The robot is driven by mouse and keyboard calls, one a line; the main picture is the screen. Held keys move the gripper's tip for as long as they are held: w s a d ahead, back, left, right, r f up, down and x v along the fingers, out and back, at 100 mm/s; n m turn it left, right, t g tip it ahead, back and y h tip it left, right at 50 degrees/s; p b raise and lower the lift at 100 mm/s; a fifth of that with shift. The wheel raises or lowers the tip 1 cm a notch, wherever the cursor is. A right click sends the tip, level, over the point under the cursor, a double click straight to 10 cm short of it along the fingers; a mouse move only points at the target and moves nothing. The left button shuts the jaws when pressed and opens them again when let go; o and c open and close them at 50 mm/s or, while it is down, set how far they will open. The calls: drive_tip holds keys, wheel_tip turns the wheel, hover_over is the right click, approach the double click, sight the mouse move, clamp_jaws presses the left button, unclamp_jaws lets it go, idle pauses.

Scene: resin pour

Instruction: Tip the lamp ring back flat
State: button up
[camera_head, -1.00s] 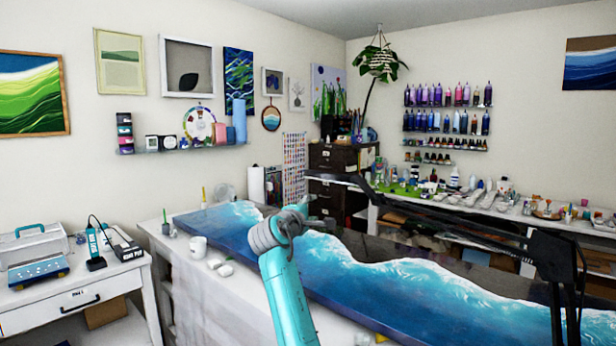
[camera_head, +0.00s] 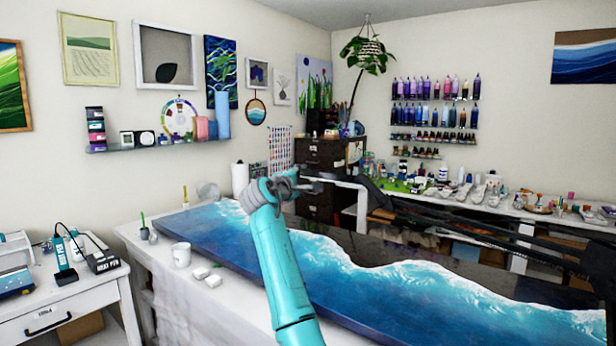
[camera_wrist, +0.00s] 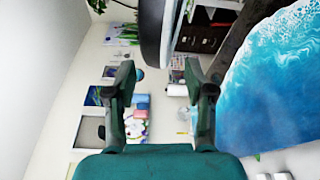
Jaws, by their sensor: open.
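The lamp's black arm (camera_head: 455,226) reaches in from the right above the resin table in the head view. Its head is small and dark there, close to my gripper. In the wrist view, what looks like the lamp ring (camera_wrist: 153,32) is a dark band with a pale side, seen nearly edge-on at the top. My gripper (camera_wrist: 160,76) is open and empty, with its two fingers spread. The ring shows above the gap between the fingertips, and I cannot tell whether they touch. In the head view my teal arm rises over the table to the gripper.
The long blue-and-white resin panel (camera_head: 320,285) lies below my arm. A white mug (camera_head: 181,254) and small white blocks stand along its near left edge. A drawer table (camera_head: 65,312) is at left, and a dark cabinet (camera_head: 318,205) stands behind.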

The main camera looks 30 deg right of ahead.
sight(307, 176)
drive_tip(key=shift+x, duration=3)
clamp_jaws()
